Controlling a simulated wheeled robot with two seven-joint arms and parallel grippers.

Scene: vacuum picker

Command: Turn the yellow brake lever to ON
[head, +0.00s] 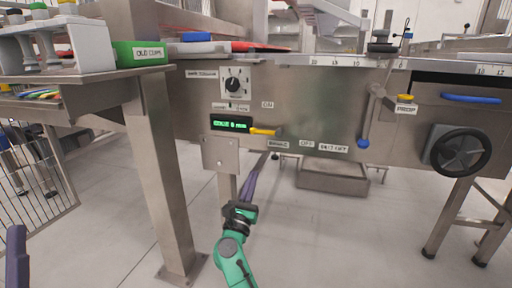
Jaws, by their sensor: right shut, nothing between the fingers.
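The yellow brake lever (264,131) is on the steel front panel, just right of a green-lit display. It lies nearly level, its free end pointing right and slightly down. An ON label (267,104) is above it, and an OFF label (306,143) is to its lower right. A BRAKE label (278,144) is just below it. My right gripper (261,160) has purple fingers, shut and empty, pointing up below the lever and apart from it. A purple part of my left gripper (16,255) shows at the lower left edge; its jaw state is unclear.
A rotary knob (235,83) and the lit display (231,123) are left of the lever. A blue-ended lever (364,143) and a black handwheel (460,152) are to the right. A table leg (165,180) stands left of my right arm. Floor below is mostly open.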

